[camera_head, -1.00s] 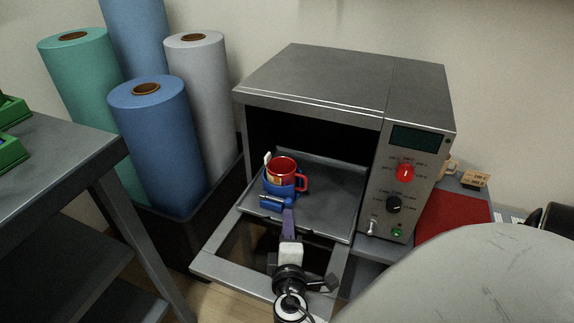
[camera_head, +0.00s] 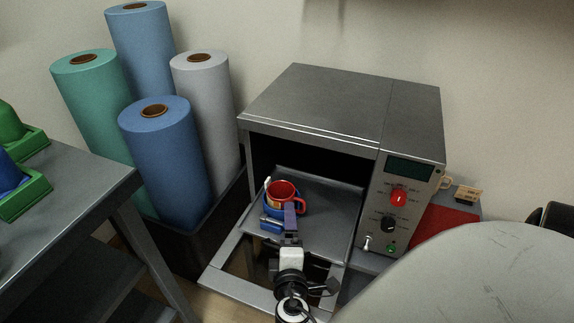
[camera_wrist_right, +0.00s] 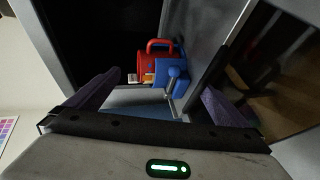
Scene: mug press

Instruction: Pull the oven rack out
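The oven rack (camera_head: 325,235) is a grey tray inside the open oven (camera_head: 320,105), its front edge over the lowered door. It bears a red mug (camera_head: 282,190) in a blue holder with a lever (camera_head: 270,224). The mug also shows in the right wrist view (camera_wrist_right: 146,68), with the blue holder (camera_wrist_right: 172,66). Whether a finger touches the rack cannot be told. My left gripper is out of view.
Paper rolls (camera_head: 165,160) stand in a dark bin to the left. A grey table (camera_head: 85,195) with green trays is at far left. A red mat (camera_head: 440,230) lies right of the oven.

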